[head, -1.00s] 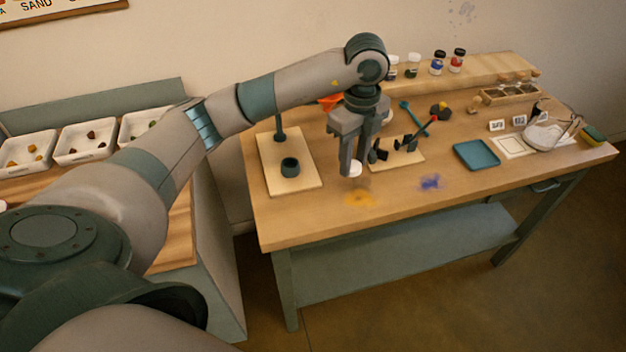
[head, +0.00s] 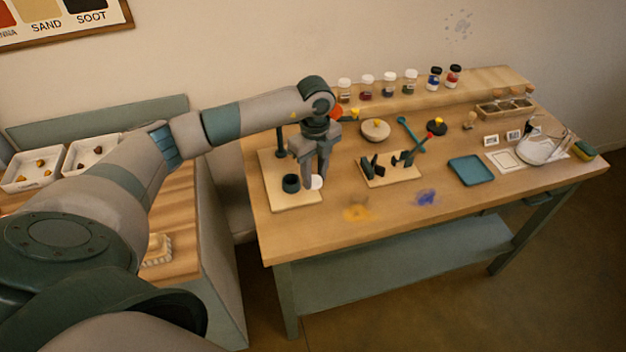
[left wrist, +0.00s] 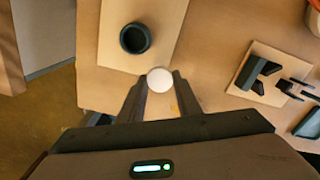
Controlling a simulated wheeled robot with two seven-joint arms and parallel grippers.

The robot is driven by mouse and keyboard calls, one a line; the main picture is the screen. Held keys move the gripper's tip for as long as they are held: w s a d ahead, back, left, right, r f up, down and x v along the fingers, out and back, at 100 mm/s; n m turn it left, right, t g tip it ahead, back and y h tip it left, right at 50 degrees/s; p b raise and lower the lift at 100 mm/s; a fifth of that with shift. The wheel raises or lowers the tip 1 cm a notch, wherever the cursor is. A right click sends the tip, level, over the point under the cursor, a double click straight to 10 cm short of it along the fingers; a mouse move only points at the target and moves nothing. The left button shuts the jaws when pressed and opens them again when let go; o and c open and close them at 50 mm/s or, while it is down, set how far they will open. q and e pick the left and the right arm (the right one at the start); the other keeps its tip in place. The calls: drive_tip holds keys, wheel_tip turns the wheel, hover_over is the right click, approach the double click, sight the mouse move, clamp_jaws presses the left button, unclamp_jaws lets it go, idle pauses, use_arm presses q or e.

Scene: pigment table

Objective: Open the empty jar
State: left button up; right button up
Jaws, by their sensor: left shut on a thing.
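My left gripper (head: 316,181) is shut on a small white round thing (head: 318,182), which looks like a jar's lid. In the left wrist view the white top (left wrist: 160,79) sits between the tips of the left gripper (left wrist: 159,88). I cannot tell whether a clear jar body hangs below it. A dark round cup holder (head: 291,184) stands on a pale board (head: 297,203), just left of the held thing. In the left wrist view the cup holder (left wrist: 135,38) looks empty and lies apart from the white top. My right gripper is not in view.
Jars with white lids (head: 367,87) and dark lids (head: 434,77) stand on the back shelf. A clamp-like stand (head: 392,178), a pale bowl (head: 376,130) and a blue tray (head: 466,170) lie to the right. The table front is clear except for pigment stains.

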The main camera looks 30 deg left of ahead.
sight(313, 179)
use_arm(q)
drive_tip(key=shift+a+f, duration=0.2)
drive_tip(key=shift+a, duration=0.1)
drive_tip(key=shift+f+p, duration=0.45)
drive_tip(key=shift+f, duration=0.05)
wheel_tip(313, 179, down, 2)
drive_tip(key=shift+f+p, duration=0.1)
drive_tip(key=shift+p, duration=0.5)
drive_tip(key=shift+f, duration=0.4)
